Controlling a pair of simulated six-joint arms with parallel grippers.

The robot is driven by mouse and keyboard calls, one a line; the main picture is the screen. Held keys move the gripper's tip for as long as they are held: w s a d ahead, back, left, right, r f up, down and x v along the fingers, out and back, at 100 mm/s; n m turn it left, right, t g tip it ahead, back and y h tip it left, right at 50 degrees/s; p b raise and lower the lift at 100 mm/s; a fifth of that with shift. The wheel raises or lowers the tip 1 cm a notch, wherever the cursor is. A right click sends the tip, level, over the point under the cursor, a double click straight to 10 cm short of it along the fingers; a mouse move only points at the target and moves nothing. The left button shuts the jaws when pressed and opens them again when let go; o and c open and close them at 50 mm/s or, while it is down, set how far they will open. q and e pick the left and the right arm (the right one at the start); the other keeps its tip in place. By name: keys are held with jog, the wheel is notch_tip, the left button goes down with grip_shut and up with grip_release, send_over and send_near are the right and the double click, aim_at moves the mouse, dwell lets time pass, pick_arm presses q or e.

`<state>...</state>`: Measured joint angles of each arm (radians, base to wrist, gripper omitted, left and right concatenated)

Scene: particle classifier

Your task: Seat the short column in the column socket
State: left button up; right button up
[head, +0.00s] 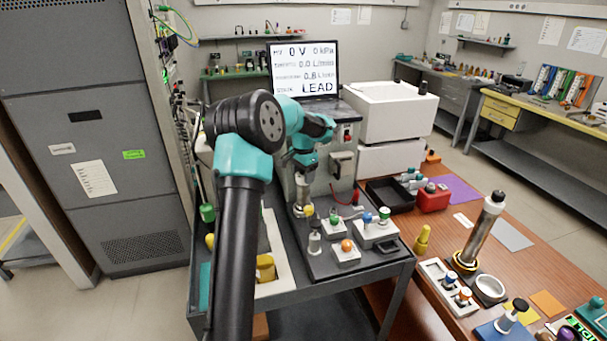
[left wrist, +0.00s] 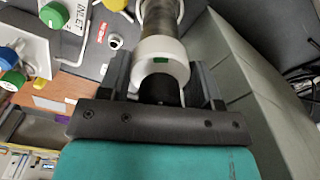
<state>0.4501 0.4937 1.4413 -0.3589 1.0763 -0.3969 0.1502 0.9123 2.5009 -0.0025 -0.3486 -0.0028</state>
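The short column (head: 302,190) is a metallic tube. It stands roughly upright over the back left of the dark panel (head: 325,262) on the cart. In the left wrist view its white collar with a green mark (left wrist: 160,62) and dark top lie between my fingers. My left gripper (head: 303,160) comes down on its top from above. In the left wrist view the gripper (left wrist: 162,85) looks closed on the collar. The column socket cannot be made out clearly at the column's foot, so I cannot tell whether the column is seated. My right gripper is out of view.
The panel carries several colored knobs (head: 384,214) close to the column's right. A tall column (head: 478,232) stands on the wooden table at right. A grey cabinet (head: 90,130) is at left.

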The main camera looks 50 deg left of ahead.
pick_arm(q)
jog(key=o, duration=0.4)
jog(key=shift+o, duration=0.2)
notch_tip(320, 180, up, 12)
jog(key=shift+r, duration=0.15)
dwell(0.4)
dwell(0.5)
